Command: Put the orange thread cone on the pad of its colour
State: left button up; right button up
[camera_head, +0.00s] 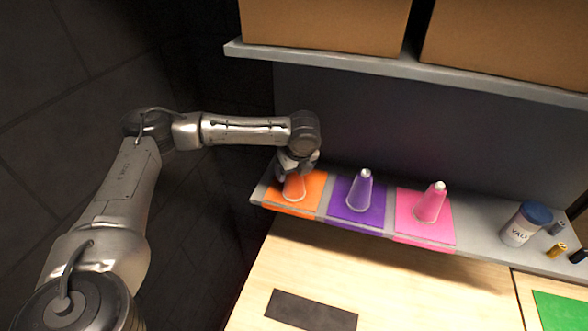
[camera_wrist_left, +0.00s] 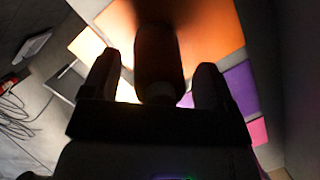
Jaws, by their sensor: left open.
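The orange thread cone (camera_head: 294,187) stands upright on the orange pad (camera_head: 312,205) at the left end of the shelf. My left gripper (camera_head: 298,166) is over the top of the cone, with its jaws open around it. In the left wrist view, the dark cone (camera_wrist_left: 158,62) lies between the two separated fingers (camera_wrist_left: 157,80), with the orange pad (camera_wrist_left: 215,25) behind it. The gripper hides the cone's top in the head view. My right gripper is not in view.
A purple cone (camera_head: 360,190) stands on a purple pad (camera_head: 347,214), and a pink cone (camera_head: 431,203) on a pink pad (camera_head: 427,232). A blue-lidded jar (camera_head: 526,223) stands farther right. An upper shelf (camera_head: 400,66) with boxes overhangs behind.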

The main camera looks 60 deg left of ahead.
pick_arm(q)
jog(key=v, duration=1.2)
jog(key=w+d+f+t, duration=0.2)
jog(key=w+d+f, duration=0.1)
jog(key=d+f, duration=1)
jog(key=s+d+f+n+h, duration=0.2)
jog(key=s+d+f+h, duration=0.25)
jog(key=d+f, duration=0.7)
jog(key=s+d+f+n+t+h, duration=0.1)
jog(key=s+d+f+n, duration=0.15)
jog(key=s+d, duration=0.2)
jog(key=s+d+f+n+t, duration=0.1)
jog(key=s+d+f+n, duration=0.15)
jog(key=s, duration=0.25)
jog(key=s+a+f+n+y, duration=0.1)
jog(key=s+a+n, duration=0.1)
jog(key=s+n, duration=0.2)
jog(key=s+a+f+n+y, duration=0.1)
jog(key=s+a+f+n, duration=0.1)
jog(key=s+n, duration=0.3)
jog(key=s, duration=0.3)
jog(key=shift+a+f+g, duration=0.25)
jog(key=shift+f+g, duration=0.05)
jog(key=shift+r, duration=0.1)
